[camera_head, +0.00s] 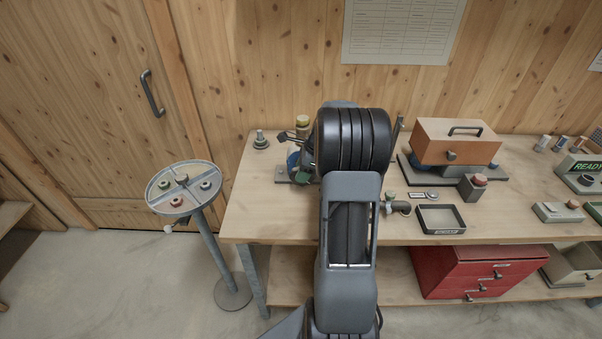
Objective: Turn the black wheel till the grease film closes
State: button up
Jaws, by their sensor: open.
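My arm stands across the middle of the view, and its large dark joint covers much of a device on the bench.
The wooden bench (245,215) has free room at its left front. A round grey stand (182,188) is on the left. On the bench to the right are a dark tray (441,219), an orange-brown box (455,140) and a "READY" display (583,168). Red drawers (470,275) sit below.

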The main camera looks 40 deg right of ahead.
jog(key=shift+w+a+f, duration=0.1)
jog(key=shift+a+f, duration=0.1)
jog(key=shift+f, duration=0.4)
grip_shut()
